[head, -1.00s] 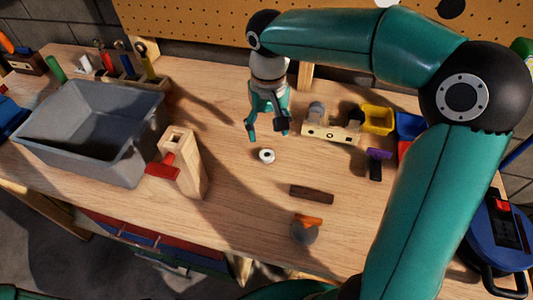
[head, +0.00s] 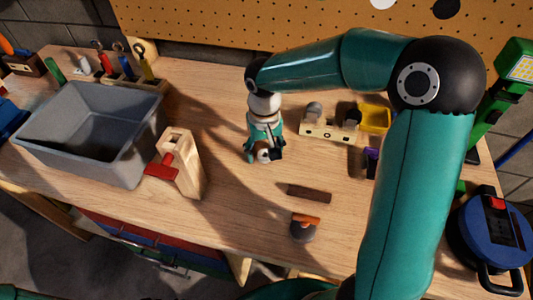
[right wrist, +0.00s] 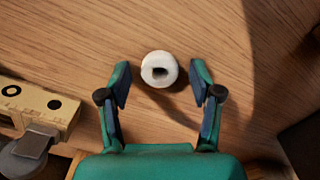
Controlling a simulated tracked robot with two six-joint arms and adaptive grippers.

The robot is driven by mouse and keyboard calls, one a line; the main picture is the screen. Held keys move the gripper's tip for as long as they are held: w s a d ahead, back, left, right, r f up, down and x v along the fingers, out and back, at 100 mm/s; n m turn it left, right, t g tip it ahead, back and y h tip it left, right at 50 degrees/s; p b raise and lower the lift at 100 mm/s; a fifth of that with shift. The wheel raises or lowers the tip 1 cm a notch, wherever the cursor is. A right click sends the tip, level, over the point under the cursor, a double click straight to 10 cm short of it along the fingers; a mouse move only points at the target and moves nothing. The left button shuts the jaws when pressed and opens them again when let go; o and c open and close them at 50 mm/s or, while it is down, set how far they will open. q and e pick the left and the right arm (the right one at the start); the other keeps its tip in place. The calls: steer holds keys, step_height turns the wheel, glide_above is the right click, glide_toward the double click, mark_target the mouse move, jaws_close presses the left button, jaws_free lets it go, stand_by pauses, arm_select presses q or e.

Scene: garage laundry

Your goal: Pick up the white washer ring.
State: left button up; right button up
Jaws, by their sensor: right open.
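The white washer ring (right wrist: 149,70) lies on the wooden workbench. In the right wrist view it sits between the tips of my right gripper (right wrist: 160,82), with a gap on each side. The ring's dark hole faces the camera. In the head view my right gripper (head: 264,157) is low over the bench at the ring (head: 264,155), which is partly hidden by the fingers. My right gripper is open and empty. My left gripper is not in view.
A grey bin (head: 75,150) and a wooden block with a red clamp handle (head: 161,168) stand to the left. A dark bar (head: 309,193) and orange-handled scraper (head: 304,226) lie in front.

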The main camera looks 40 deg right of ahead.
steer(key=c, duration=0.9)
steer(key=shift+r, duration=0.1)
